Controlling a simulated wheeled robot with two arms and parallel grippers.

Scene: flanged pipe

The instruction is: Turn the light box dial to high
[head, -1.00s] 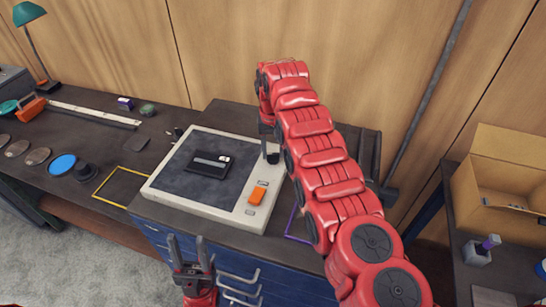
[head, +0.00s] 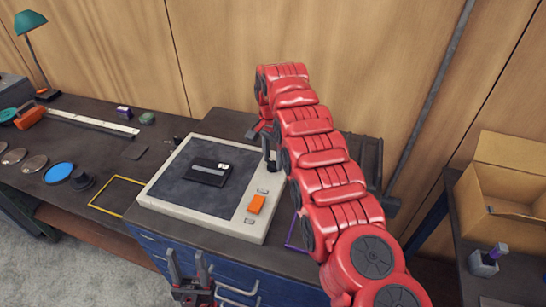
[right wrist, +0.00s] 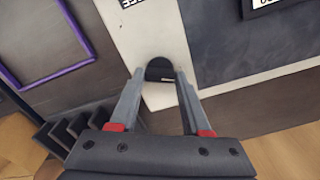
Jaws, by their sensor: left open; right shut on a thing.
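The light box (head: 236,222) is a flat off-white case with a dark panel, lying on the blue cabinet in the head view. Its dial (right wrist: 159,69) is a small black knob on the white strip in the right wrist view, with a small label beside it. My right gripper (right wrist: 160,76) is shut on the dial, one finger on each side. In the head view the right gripper (head: 267,142) is at the far right corner of the box, partly hidden by my arm. The dial's pointer setting cannot be read. My left gripper (head: 186,257) is open and empty in front of the cabinet.
A dark cartridge (head: 209,172) lies on the panel, and an orange switch (head: 256,204) sits on the white strip. A yellow frame (head: 118,196) lies left of the box, a purple frame (right wrist: 25,45) on the other side. An open cardboard box (head: 500,195) stands right.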

